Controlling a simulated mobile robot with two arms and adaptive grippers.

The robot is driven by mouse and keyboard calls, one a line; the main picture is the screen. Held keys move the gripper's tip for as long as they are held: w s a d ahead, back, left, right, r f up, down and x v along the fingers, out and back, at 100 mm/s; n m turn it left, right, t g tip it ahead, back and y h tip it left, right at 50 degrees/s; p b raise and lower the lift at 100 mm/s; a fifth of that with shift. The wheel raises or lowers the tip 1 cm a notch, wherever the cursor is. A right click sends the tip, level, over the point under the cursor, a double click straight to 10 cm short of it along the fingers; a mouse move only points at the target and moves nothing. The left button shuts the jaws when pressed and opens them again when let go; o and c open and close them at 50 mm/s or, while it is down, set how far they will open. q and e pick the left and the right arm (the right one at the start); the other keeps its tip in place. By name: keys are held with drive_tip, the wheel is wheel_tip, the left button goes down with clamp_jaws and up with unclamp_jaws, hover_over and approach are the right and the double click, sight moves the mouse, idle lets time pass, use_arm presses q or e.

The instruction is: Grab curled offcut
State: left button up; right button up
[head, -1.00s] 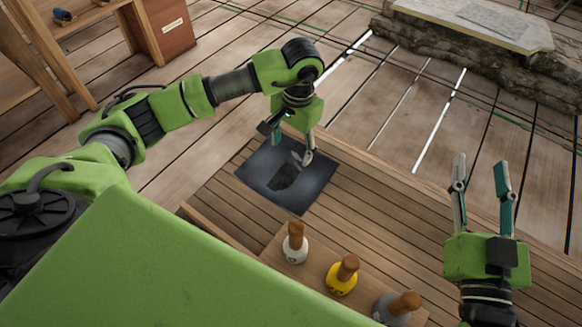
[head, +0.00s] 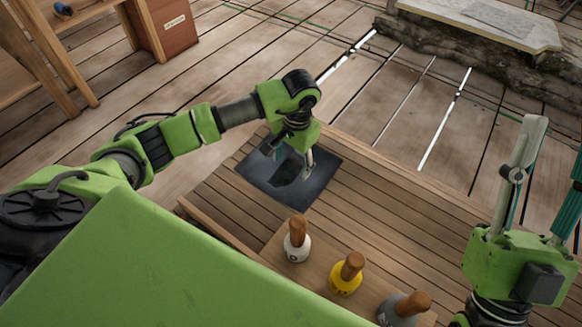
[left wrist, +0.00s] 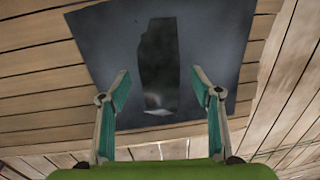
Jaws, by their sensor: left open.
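The curled offcut (head: 284,173) is a dark grey, elongated piece lying on a dark square mat (head: 318,184) on the slatted wooden table. My left gripper (head: 294,160) is over the mat and partly hides the offcut in the head view. In the left wrist view the offcut (left wrist: 158,60) lies lengthwise between and beyond the open fingers, with a pale, bright near end. The left gripper (left wrist: 160,74) is empty. Whether its fingertips touch the mat cannot be told. My right gripper (head: 555,140) is open and empty at the right edge.
Wooden-handled tools with white (head: 296,244), yellow (head: 346,276) and grey (head: 400,310) bases stand on a board at the table's front. A reddish-brown box (head: 165,28) and a stone block (head: 470,45) are further back. The slats right of the mat are clear.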

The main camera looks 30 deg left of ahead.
use_arm(q)
drive_tip(key=shift+f, duration=0.35)
drive_tip(key=c, duration=1.4)
drive_tip(key=shift+r, duration=0.1)
